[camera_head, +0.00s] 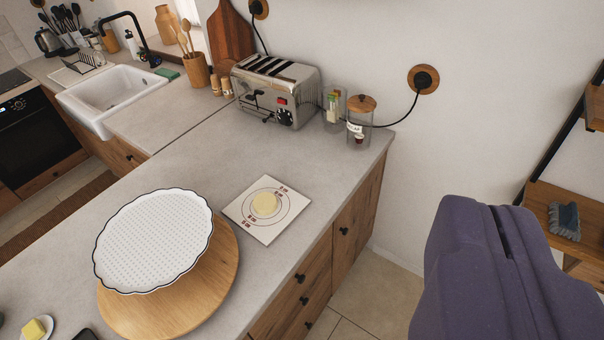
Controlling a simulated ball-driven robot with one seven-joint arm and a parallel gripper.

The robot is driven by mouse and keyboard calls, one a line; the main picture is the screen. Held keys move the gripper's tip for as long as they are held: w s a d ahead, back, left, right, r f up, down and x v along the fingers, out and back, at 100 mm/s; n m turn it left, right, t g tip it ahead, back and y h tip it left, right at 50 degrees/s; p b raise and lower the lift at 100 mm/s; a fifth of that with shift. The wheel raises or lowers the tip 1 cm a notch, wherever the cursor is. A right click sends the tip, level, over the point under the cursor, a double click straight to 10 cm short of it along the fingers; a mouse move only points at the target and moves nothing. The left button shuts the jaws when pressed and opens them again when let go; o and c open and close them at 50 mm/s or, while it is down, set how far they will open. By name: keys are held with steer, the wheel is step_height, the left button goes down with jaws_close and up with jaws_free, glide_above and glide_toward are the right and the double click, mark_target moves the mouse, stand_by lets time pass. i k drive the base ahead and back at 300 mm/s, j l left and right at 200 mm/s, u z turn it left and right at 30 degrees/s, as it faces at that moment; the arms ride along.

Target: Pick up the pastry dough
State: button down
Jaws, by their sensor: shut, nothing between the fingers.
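The pastry dough (265,203) is a small, pale yellow round lump. It lies near the middle of a white square board (247,226) printed with red and dark rings, on the grey counter close to its front edge. My gripper (502,222) is the large purple shape at the lower right. It is shut and empty, well to the right of the dough in the picture and not touching it. The dough is in full view.
A scalloped white dish (155,240) sits on a round wooden board (224,275) left of the dough. A toaster (275,90) and glass jars (360,122) stand at the back. The counter between toaster and dough is clear. Open shelves (570,215) stand at the right.

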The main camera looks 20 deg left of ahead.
mark_target(266, 203)
steer(key=i+u, duration=0.1)
steer(key=u, duration=0.6)
steer(key=i+l+u, duration=0.1)
steer(key=u, duration=0.25)
steer(key=i+l+u, duration=0.4)
steer(key=l, duration=0.25)
steer(key=i+l+u, duration=0.2)
steer(key=l, duration=0.2)
steer(key=i+l+u, duration=0.2)
steer(key=l, duration=0.2)
steer(key=i+l, duration=0.1)
steer(key=l, duration=0.25)
steer(key=i+l, duration=0.1)
steer(key=l, duration=0.25)
steer(key=i+l, duration=0.15)
steer(key=l, duration=0.15)
steer(key=i+l, duration=0.1)
steer(key=l, duration=0.25)
